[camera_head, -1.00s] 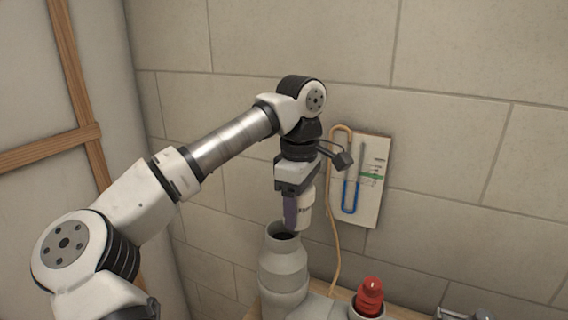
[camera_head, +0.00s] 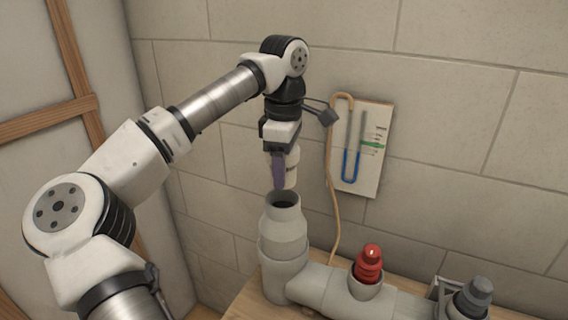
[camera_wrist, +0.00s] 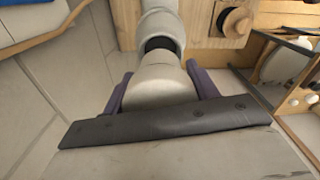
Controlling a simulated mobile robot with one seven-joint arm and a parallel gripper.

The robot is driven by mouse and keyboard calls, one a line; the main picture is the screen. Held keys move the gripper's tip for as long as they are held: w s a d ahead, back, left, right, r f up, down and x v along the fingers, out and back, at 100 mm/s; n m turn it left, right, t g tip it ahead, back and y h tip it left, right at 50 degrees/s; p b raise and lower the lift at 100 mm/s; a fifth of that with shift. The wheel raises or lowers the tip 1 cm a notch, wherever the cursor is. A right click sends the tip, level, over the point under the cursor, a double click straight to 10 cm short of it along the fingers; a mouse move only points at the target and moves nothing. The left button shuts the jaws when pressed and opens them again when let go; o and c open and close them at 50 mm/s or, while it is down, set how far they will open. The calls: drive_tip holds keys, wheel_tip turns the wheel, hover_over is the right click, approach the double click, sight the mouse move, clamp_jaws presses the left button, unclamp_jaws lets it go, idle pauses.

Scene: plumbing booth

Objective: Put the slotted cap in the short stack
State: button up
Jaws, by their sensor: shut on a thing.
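I cannot tell whether this is the slotted cap; no slot shows. In the wrist view the cylinder (camera_wrist: 160,82) fills the space between the fingers. It hangs just above the open mouth of the tall grey stack (camera_head: 284,245), apart from it in the head view. To the right, a shorter grey stack (camera_head: 364,291) has a red ribbed plug (camera_head: 370,262) in its mouth. Another stack at the far right carries a dark grey plug (camera_head: 474,296).
The grey pipe fitting runs along a wooden bench (camera_head: 245,302). A gauge board (camera_head: 362,150) with a blue U-tube and a tan hose (camera_head: 332,200) is on the wall behind. The wrist view shows a round knob (camera_wrist: 235,22) and wooden shelving at right.

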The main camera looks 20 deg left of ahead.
drive_tip(key=shift+f+b, duration=1.6)
drive_tip(key=shift+f, duration=1.15)
drive_tip(key=shift+s+f, duration=0.1)
drive_tip(key=shift+f, duration=0.05)
drive_tip(key=shift+s+f+b, duration=0.2)
drive_tip(key=shift+f+b, duration=0.15)
drive_tip(key=shift+f, duration=0.25)
drive_tip(key=o, duration=1)
drive_tip(key=shift+o, duration=0.6)
wheel_tip(320, 180, up, 16)
drive_tip(key=shift+f, duration=0.15)
